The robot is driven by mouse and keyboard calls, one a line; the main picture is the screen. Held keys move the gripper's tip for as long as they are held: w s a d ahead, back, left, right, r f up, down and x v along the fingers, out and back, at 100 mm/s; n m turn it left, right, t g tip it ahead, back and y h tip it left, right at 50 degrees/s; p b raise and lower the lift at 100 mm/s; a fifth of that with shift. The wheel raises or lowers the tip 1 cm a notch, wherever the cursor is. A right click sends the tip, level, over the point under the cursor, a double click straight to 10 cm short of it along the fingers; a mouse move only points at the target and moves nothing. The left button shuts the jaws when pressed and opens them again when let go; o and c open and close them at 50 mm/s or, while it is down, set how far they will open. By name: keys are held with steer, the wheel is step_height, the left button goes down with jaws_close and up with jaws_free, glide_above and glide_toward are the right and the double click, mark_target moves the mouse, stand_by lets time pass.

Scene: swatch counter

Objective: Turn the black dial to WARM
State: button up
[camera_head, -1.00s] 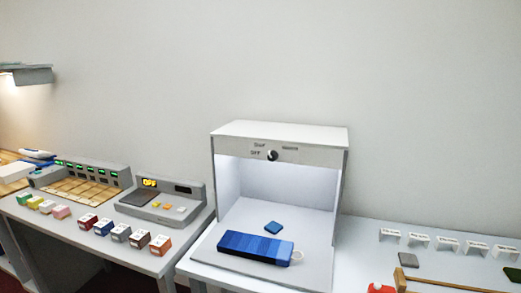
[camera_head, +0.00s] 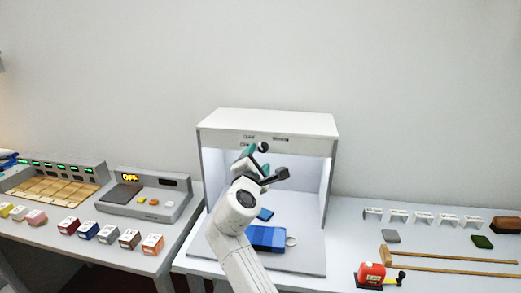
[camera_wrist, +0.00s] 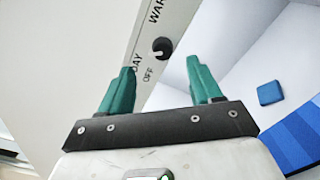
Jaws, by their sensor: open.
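The black dial (camera_wrist: 162,48) is on the front header panel of the white light booth (camera_head: 268,122). In the wrist view, DAY, OFF and WARM (partly cut off) are printed around it. The dial's pointer is too small to read. The dial also shows in the head view (camera_head: 263,147), just beyond my fingers. My gripper (camera_wrist: 160,64) is open, its two green fingers spread on either side of the dial's line. The dial appears beyond the fingertips, with nothing between the fingers. In the head view, my gripper (camera_head: 257,160) is raised in front of the booth's header.
In the lit booth lie a blue chip (camera_wrist: 270,93) and a blue swatch strip (camera_head: 268,238), partly behind my arm. A grey device reading OFF (camera_head: 145,200) stands on the left counter. A red tape measure (camera_head: 371,273) and wooden rails lie right.

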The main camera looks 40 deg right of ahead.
mark_target(262, 149)
steer(key=x, duration=0.6)
steer(key=shift+s, duration=0.1)
steer(key=shift+f, duration=0.1)
steer(key=c, duration=1)
